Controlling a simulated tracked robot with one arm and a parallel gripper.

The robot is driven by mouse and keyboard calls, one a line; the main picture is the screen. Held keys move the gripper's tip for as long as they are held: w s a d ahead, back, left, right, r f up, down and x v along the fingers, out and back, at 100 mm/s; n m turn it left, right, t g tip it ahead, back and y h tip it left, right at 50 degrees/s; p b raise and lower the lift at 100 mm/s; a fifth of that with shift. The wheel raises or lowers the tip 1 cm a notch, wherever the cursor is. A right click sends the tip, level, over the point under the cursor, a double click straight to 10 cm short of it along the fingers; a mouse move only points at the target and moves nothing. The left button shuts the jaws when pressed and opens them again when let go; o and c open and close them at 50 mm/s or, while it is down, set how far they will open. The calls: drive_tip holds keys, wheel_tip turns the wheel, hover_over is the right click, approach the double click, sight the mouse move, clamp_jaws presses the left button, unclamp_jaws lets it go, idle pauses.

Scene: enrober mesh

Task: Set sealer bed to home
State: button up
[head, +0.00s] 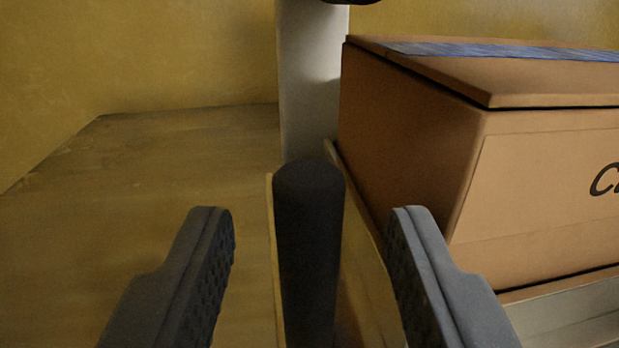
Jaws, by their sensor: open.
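A dark, round-topped bar (309,250), which looks like a handle, stands in the middle of the view. My gripper (311,213) is open, with one finger on each side of the bar and a visible gap on both sides. I cannot tell whether the bar lies fully between the fingers in depth. A pale flat surface (580,316), possibly the sealer bed, shows under a cardboard box at the lower right. Most of that surface is hidden by the box or out of view.
The closed cardboard box (545,190) with blue tape (500,49) on top fills the right side, close to the right finger. A whitish column (308,90) rises behind the bar. The wooden tabletop (150,190) at left is clear, up to a yellow wall (140,50).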

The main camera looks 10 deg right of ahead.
drive_tip(key=shift+w+d, duration=0.1)
drive_tip(key=shift+w, duration=0.4)
clamp_jaws()
